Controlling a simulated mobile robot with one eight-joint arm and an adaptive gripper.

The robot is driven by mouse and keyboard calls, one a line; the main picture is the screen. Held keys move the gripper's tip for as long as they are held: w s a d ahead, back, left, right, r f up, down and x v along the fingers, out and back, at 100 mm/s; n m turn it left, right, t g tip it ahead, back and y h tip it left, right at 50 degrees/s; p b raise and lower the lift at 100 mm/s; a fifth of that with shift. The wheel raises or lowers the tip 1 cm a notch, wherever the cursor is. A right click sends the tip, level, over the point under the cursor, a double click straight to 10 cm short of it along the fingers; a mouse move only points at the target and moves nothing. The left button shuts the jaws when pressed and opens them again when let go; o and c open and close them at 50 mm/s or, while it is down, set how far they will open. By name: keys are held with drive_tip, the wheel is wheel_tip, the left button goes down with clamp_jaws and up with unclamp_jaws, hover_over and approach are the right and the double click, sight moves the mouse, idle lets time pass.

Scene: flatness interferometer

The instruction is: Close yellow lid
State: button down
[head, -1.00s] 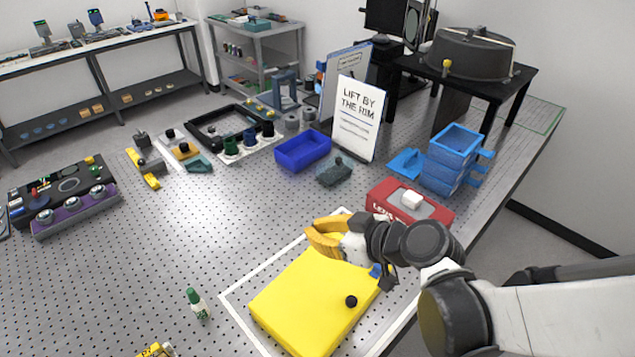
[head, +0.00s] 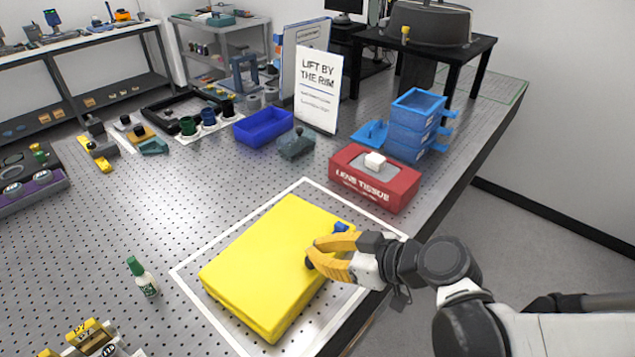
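A yellow box with a flat yellow lid (head: 275,240) lies inside a white outlined area near the table's front edge. Its top looks flat, with a seam low along the near left side. A black knob (head: 308,263) shows at its right side, partly hidden by a finger. My gripper (head: 312,248), with orange fingers, is at that side, its fingertips at or just in front of the knob. Whether the fingers are closed on the knob or touch it is unclear. A small blue part (head: 341,227) shows on the box's right edge, just behind my gripper.
A red lens tissue box (head: 374,178) stands behind my gripper, with stacked blue trays (head: 417,125) beyond. A blue bin (head: 263,128) and a sign (head: 318,90) are farther back. The table's left middle is mostly clear.

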drive_tip(key=shift+s+d+f+b, duration=0.15)
drive_tip(key=shift+f+b, duration=0.15)
drive_tip(key=shift+f, duration=0.15)
drive_tip(key=shift+s+d+f+b, duration=0.1)
drive_tip(key=shift+f+b, duration=0.15)
drive_tip(key=shift+f, duration=0.15)
